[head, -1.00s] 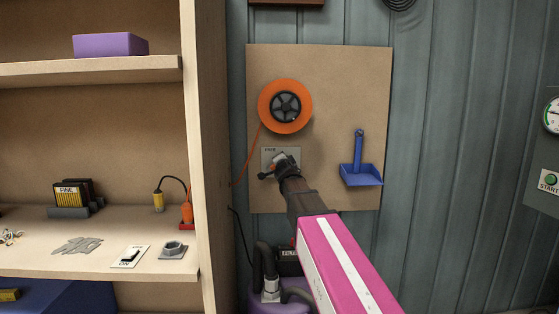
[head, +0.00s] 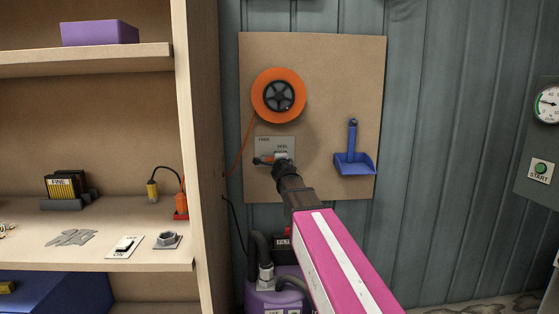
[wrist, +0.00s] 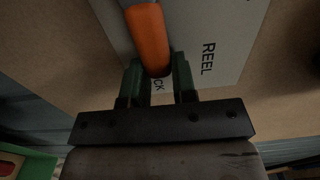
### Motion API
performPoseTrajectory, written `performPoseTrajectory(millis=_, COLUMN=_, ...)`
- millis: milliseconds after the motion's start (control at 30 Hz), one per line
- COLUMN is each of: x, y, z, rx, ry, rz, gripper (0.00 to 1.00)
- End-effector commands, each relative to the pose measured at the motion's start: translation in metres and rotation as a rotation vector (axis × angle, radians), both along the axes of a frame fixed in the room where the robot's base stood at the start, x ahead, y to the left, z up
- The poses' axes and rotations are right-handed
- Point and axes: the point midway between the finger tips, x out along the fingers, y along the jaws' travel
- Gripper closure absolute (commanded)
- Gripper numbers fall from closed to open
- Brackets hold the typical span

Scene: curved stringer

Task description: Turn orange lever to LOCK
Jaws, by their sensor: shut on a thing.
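The orange lever (wrist: 150,40) is on a grey label plate (head: 264,144) mounted on the brown board. In the wrist view, its end lies between the two green fingers of my gripper (wrist: 159,80), which is shut on it. The plate reads FREE at upper left and REEL at the top in the head view. In the wrist view, "REEL" and the letters "CK" show, the latter beside the lever end, partly covered. In the head view my gripper (head: 281,160) hides most of the lever and the plate's lower right.
Above the plate is an orange reel (head: 278,95) with a cord running down left. A blue dustpan (head: 354,160) hangs to the right. A wooden shelf unit (head: 205,160) stands close on the left. A purple canister (head: 262,295) is below.

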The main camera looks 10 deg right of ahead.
Motion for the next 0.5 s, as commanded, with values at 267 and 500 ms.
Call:
performPoseTrajectory(millis=267, x=-0.0004, y=0.0, z=-0.0014, rx=0.01, ry=0.002, rz=-0.001, gripper=1.0)
performPoseTrajectory(millis=500, x=-0.0004, y=0.0, z=-0.0013, rx=0.009, ry=0.002, rz=-0.001, gripper=0.49)
